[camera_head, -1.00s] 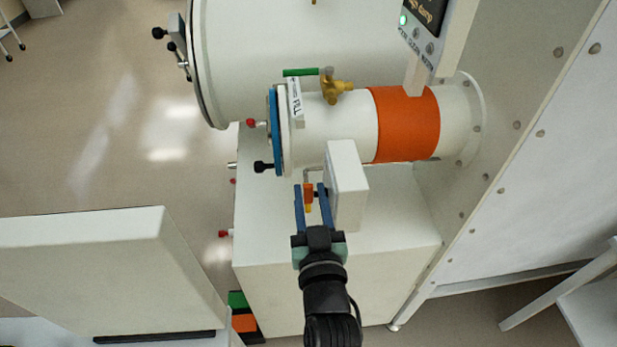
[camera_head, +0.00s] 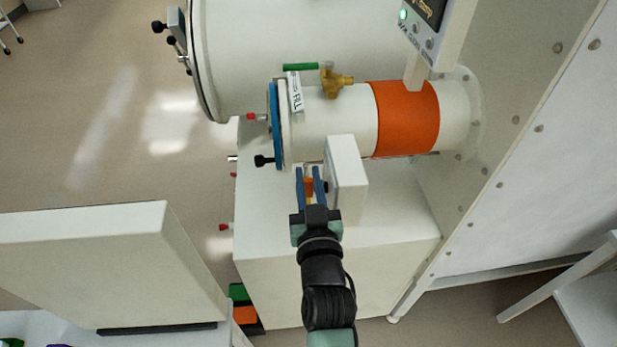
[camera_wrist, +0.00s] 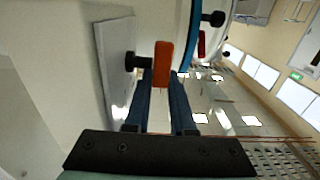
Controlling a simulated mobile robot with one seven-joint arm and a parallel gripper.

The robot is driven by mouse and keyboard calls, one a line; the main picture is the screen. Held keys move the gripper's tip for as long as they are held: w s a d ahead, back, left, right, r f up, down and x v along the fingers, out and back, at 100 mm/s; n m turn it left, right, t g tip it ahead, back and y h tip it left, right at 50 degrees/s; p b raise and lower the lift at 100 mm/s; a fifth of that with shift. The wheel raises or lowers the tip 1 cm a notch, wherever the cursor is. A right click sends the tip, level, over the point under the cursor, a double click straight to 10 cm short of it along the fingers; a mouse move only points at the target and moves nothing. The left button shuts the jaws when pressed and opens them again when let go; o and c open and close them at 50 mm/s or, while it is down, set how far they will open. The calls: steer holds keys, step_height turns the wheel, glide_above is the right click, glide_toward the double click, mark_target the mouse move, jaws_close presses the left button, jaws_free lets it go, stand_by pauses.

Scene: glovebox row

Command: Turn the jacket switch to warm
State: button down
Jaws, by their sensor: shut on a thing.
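The jacket switch is an orange handle (camera_head: 309,184) on a short black shaft, on the left face of a white box (camera_head: 346,180). My gripper (camera_head: 308,175) has its two blue fingers on either side of the handle and is shut on it. In the wrist view the orange handle (camera_wrist: 163,66) stands between the fingertips of my gripper (camera_wrist: 162,78), and its black shaft (camera_wrist: 138,62) joins the box's pale face (camera_wrist: 114,60). The fingers hide part of the handle, and I cannot read any switch marks.
A white cylinder with an orange band (camera_head: 405,118) and a blue-rimmed door (camera_head: 275,125) lies just behind the box. A brass valve (camera_head: 336,82) with a green lever is on top. A display panel (camera_head: 430,25) stands at upper right. A white panel (camera_head: 90,260) is at lower left.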

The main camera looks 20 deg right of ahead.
steer(key=shift+f+b, duration=0.3)
steer(key=shift+b, duration=1.4)
steer(key=b, duration=0.2)
steer(key=t+b, duration=0.1)
steer(key=b, duration=0.2)
steer(key=shift+s+f+t, duration=0.15)
steer(key=shift+f+t, duration=0.15)
steer(key=t+b, duration=0.1)
steer(key=b, duration=0.5)
steer(key=t+h+b, duration=0.1)
steer(key=t+b, duration=0.1)
steer(key=b, duration=0.5)
steer(key=shift+s+a, duration=0.1)
steer(key=shift+s, duration=0.2)
steer(key=b, duration=0.2)
steer(key=shift+s+b, duration=0.1)
steer(key=shift+b, duration=0.3)
steer(key=t+b, duration=0.1)
steer(key=b, duration=0.2)
steer(key=shift+r+h, duration=0.3)
steer(key=shift+r, duration=0.1)
steer(key=c, duration=1)
jaws_free()
steer(key=shift+c, duration=0.2)
